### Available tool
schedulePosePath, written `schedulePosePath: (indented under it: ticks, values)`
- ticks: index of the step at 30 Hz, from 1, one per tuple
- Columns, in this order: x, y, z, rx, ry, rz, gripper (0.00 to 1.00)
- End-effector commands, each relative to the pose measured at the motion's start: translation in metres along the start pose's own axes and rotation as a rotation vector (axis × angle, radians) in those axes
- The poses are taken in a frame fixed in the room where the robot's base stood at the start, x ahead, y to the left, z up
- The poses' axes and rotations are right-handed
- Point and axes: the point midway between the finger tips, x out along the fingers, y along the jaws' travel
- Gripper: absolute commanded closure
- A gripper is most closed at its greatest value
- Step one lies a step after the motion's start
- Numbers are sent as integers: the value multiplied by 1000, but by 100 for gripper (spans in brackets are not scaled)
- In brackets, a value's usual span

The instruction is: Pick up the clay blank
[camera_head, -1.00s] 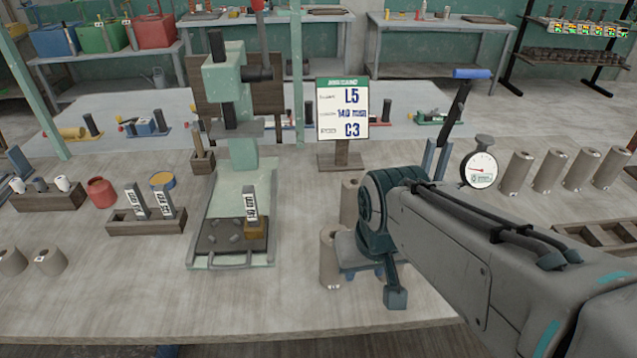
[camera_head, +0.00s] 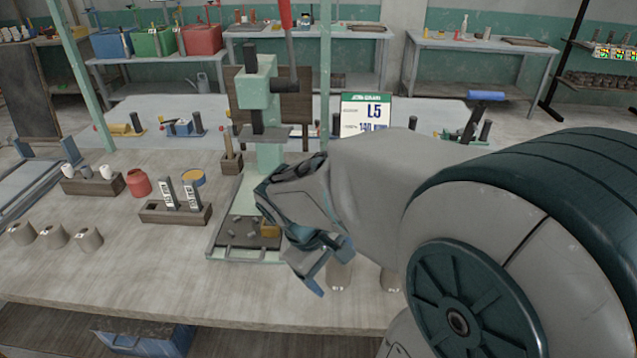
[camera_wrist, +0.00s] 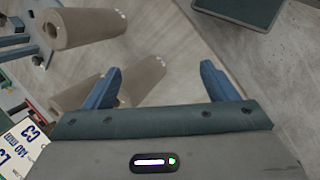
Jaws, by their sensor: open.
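My gripper (camera_head: 333,267) hangs over the bench beside the press, its jaws apart and empty. In the wrist view my gripper (camera_wrist: 161,68) shows two blue fingers spread wide. One tan clay cylinder (camera_wrist: 75,97) lies left of the left finger, and another (camera_wrist: 140,82) shows behind and between the fingers. A third cylinder (camera_wrist: 90,28), with a hole in its end, is at the upper left. In the head view a clay cylinder (camera_head: 340,276) stands just below my gripper, and another (camera_head: 389,281) is partly hidden by my arm. Which one is the blank I cannot tell.
A green press (camera_head: 262,150) stands on the bench behind my gripper. A tag rack (camera_head: 160,212), a red jar (camera_head: 139,183) and several grey cylinders (camera_head: 53,237) are to the left.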

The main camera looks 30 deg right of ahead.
Motion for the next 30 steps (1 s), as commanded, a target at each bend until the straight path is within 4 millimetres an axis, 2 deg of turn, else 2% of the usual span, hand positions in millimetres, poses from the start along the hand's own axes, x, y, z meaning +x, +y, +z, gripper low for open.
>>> schedulePosePath:
  ticks: [9, 15, 18, 24, 30]
  values:
    - [19, 89, -13, -435, -387, 325, 21]
    - [18, 147, -45, -750, -659, 564, 21]
    - [16, 167, -66, -886, -774, 671, 21]
    - [12, 187, -98, -1062, -917, 817, 21]
    - [19, 188, -110, -1111, -955, 858, 21]
